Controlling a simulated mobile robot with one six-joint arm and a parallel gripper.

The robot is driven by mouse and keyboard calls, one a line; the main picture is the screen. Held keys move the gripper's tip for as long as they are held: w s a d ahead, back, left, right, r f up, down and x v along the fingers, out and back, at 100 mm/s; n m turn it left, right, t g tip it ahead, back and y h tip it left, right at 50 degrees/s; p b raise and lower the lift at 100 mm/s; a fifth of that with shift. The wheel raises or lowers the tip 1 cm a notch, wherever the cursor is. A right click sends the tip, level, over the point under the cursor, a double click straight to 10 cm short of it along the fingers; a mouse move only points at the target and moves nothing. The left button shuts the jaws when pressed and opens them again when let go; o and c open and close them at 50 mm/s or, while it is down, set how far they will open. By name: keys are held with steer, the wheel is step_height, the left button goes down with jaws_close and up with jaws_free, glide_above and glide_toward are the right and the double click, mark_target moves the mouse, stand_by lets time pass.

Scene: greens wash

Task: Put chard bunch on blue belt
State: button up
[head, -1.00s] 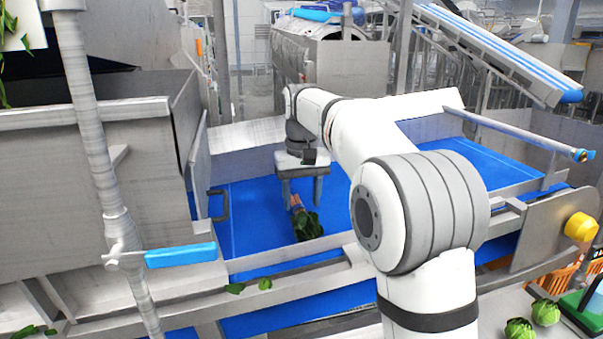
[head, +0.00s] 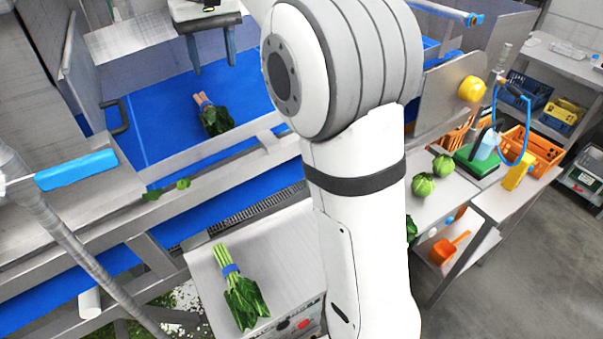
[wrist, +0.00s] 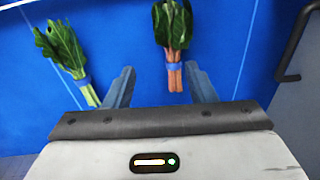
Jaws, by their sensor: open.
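A leafy bunch with pink-orange stems and a blue band, which looks like chard (head: 215,119), lies on the blue belt (head: 160,110). It shows in the wrist view (wrist: 173,28), its stems toward my gripper. A second bunch with green stems and a blue band (wrist: 64,50) lies on the belt at the left of the wrist view; my arm seems to hide it in the head view. My gripper (head: 213,68) is open and empty, its fingertips apart from both bunches. They also show in the wrist view (wrist: 160,70).
Another green-stemmed banded bunch (head: 241,290) lies on a grey table (head: 285,245) in front of the belt. Loose leaves (head: 165,189) lie on the metal frame. Round green heads (head: 423,184), orange crates (head: 535,150) and a yellow bottle (head: 517,172) stand at the right.

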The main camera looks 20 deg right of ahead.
steer(key=shift+m+t, duration=0.5)
steer(key=shift+t, duration=0.3)
steer(key=s+d+f, duration=0.2)
steer(key=s, duration=0.2)
steer(key=s+d+f, duration=0.2)
steer(key=s, duration=0.2)
steer(key=s+d+f, duration=0.2)
steer(key=s, duration=0.2)
steer(key=shift+s, duration=0.25)
steer(key=s+d+f+t, duration=0.1)
steer(key=s+d+f, duration=0.2)
steer(key=s+f, duration=1)
steer(key=shift+s+d+m+t, duration=0.2)
steer(key=shift+s+m+t, duration=0.15)
steer(key=shift+s, duration=0.2)
step_height(320, 180, down, 3)
steer(key=b, duration=0.3)
steer(key=shift+w+f, duration=0.15)
steer(key=shift+f, duration=0.05)
steer(key=shift+r, duration=0.15)
